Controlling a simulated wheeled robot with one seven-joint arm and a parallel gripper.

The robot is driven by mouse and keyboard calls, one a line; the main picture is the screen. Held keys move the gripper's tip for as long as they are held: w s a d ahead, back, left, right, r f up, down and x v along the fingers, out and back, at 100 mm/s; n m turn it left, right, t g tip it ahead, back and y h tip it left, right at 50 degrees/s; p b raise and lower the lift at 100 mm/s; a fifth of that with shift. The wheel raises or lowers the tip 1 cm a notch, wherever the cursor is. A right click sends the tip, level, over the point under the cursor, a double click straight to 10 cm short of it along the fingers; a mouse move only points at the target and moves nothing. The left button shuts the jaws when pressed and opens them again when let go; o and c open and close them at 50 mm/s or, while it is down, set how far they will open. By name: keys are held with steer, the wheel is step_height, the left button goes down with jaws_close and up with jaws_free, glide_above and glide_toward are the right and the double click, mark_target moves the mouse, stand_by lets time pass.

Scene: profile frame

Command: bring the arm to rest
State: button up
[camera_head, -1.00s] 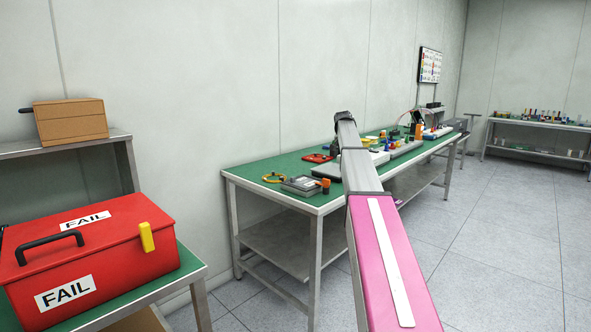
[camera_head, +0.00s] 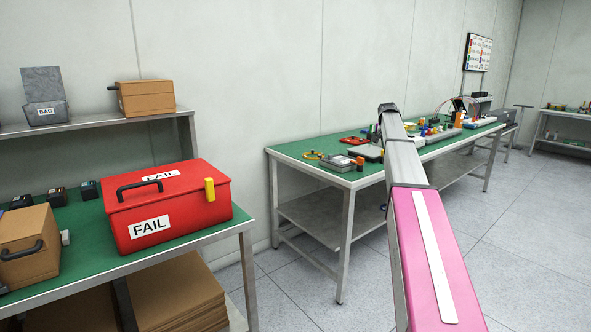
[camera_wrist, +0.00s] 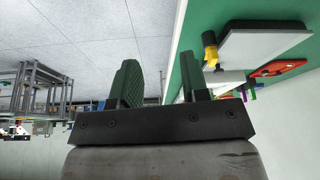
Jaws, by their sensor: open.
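My gripper (camera_wrist: 160,88) shows in the wrist view with its two green ribbed fingers spread apart and nothing between them. The wrist view is upside down, with the floor at the top. The edge of a green-topped bench is to the right of the fingers. In the head view my arm, with a pink and silver link (camera_head: 430,260), reaches forward in front of the long green bench (camera_head: 300,152). Its far end is dark, and I cannot make out the gripper fingers there.
A red FAIL box (camera_head: 180,222) stands on the near-left bench (camera_head: 95,262), beside a brown box (camera_head: 28,235). A shelf (camera_head: 90,127) above holds a grey bin (camera_head: 45,110) and another brown box (camera_head: 150,98). Tools and devices cover the long bench. Floor (camera_head: 520,235) at right is clear.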

steer(key=s+a+f+n+y, duration=0.1)
steer(key=s+a+f, duration=0.4)
steer(key=s+f, duration=0.35)
steer(key=s+a+f+n+g, duration=0.1)
steer(key=s+a+f+n, duration=0.1)
steer(key=s+a+f, duration=0.45)
steer(key=s+a+f+n+y, duration=0.1)
steer(key=s+a+f, duration=0.3)
steer(key=s+f, duration=0.55)
steer(key=s+a+f+n, duration=0.1)
steer(key=s+a+f, duration=0.2)
steer(key=s, duration=0.5)
steer(key=s+a+f+n+g, duration=0.1)
steer(key=s+a+f+n, duration=0.1)
steer(key=s+f, duration=0.4)
steer(key=s+a+f+n+g+y, duration=0.1)
steer(key=s+a+f, duration=0.3)
steer(key=s, duration=0.6)
steer(key=shift+s+a+f, duration=0.25)
steer(key=shift+s+f, duration=0.15)
steer(key=shift+f, duration=0.2)
